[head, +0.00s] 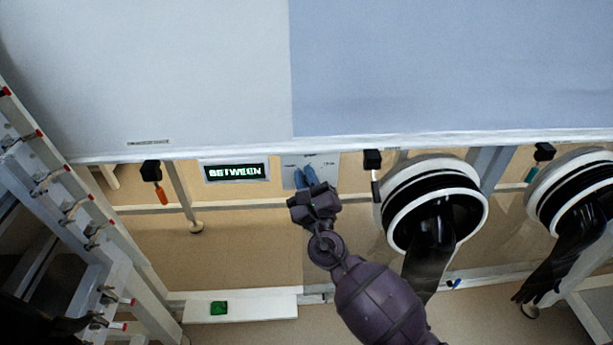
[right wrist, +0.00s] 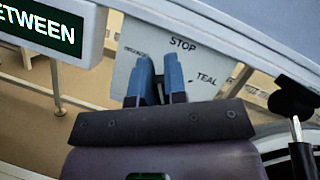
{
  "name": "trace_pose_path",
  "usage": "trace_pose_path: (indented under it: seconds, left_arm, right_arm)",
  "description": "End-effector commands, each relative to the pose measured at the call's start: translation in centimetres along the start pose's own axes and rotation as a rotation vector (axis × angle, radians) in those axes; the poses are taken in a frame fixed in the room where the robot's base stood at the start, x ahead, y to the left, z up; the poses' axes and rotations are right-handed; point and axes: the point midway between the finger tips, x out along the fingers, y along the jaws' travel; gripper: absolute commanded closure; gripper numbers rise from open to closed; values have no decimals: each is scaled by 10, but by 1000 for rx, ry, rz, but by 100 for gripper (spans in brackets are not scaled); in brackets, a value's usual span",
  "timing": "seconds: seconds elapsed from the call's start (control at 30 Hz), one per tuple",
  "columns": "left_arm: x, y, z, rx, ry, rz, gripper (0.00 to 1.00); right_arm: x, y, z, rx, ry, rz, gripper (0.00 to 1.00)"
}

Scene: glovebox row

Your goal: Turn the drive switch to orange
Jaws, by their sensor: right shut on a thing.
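The drive switch's pale plate (head: 326,160) is on the front rail below the big panels. In the right wrist view the plate (right wrist: 205,62) reads STOP at the top and TEAL at the right, with a small, hard-to-read word at the left. My right gripper (head: 304,174) is at this plate. Its blue fingers (right wrist: 158,66) are shut on the switch knob, which they largely hide, so I cannot read its exact angle. The display (head: 236,171) left of the plate reads BETWEEN. My left gripper is not in view.
A black lever with an orange grip (head: 161,194) hangs at the left, a grey-handled one (head: 374,162) just right of the plate, and a teal-gripped one (head: 532,172) farther right. Glove ports (head: 390,222) with black gloves stick out at the right. A ladder-like rack (head: 88,203) stands at the left.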

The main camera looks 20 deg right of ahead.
Motion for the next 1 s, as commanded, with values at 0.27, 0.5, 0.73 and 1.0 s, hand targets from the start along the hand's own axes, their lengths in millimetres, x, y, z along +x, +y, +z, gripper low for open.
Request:
trace_pose_path:
  seconds: [0.27,0.5,0.73,1.0]
  left_arm:
    - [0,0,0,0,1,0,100]
    - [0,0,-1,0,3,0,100]
    - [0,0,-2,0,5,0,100]
    - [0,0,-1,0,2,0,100]
  right_arm:
    - [0,0,0,0,0,0,62]
    - [-2,0,0,0,0,0,62]
    - [-27,0,-1,-1,1,1,62]
    - [-76,0,-1,-1,2,2,62]
